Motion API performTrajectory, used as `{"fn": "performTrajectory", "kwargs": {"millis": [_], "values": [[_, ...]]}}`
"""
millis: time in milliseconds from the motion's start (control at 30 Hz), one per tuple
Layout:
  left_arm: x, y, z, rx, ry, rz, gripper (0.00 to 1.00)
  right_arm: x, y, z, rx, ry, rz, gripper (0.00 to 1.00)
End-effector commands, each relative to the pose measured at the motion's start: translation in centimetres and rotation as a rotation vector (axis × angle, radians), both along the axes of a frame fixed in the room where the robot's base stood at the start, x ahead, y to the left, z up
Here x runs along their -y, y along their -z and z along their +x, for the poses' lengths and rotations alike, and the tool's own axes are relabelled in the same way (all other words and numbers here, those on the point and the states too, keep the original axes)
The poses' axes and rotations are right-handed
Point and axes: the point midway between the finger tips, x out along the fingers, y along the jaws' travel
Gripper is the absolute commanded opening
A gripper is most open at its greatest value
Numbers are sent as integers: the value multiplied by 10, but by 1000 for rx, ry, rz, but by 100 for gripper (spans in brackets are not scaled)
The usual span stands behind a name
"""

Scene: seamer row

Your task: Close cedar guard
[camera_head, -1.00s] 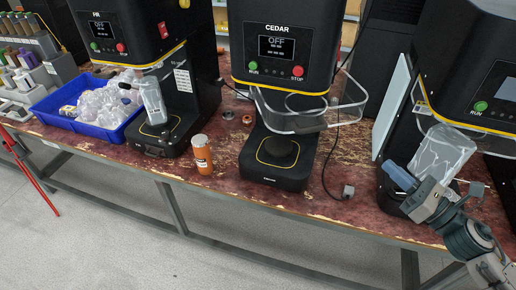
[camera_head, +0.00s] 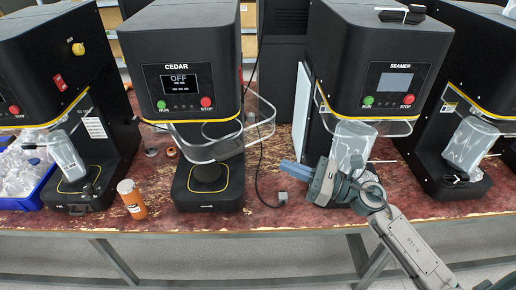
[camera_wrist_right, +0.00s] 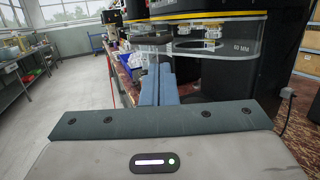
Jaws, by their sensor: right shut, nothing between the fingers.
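The CEDAR machine (camera_head: 178,48) is a black seamer with an OFF screen. My left gripper is not in view.
An orange canister (camera_head: 132,199) stands left of CEDAR's base. The SEAMER machine (camera_head: 370,60) is right, behind my right wrist. A grey plug box (camera_head: 282,198) and a dark cable lie between the machines. A blue bin (camera_head: 20,195) of clear plastic pieces is far left.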

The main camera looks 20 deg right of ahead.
Motion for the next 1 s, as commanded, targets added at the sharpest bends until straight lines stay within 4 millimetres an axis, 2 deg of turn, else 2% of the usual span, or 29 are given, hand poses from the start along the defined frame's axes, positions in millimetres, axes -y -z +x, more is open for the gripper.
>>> {"fn": "performTrajectory", "kwargs": {"millis": [33,600,1000], "values": [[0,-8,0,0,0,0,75,-4,-6,4,2,2,5,0],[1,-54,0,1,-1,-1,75,-56,-16,47,0,0,4,0],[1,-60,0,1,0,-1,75,-67,-14,56,0,0,0,0]]}}
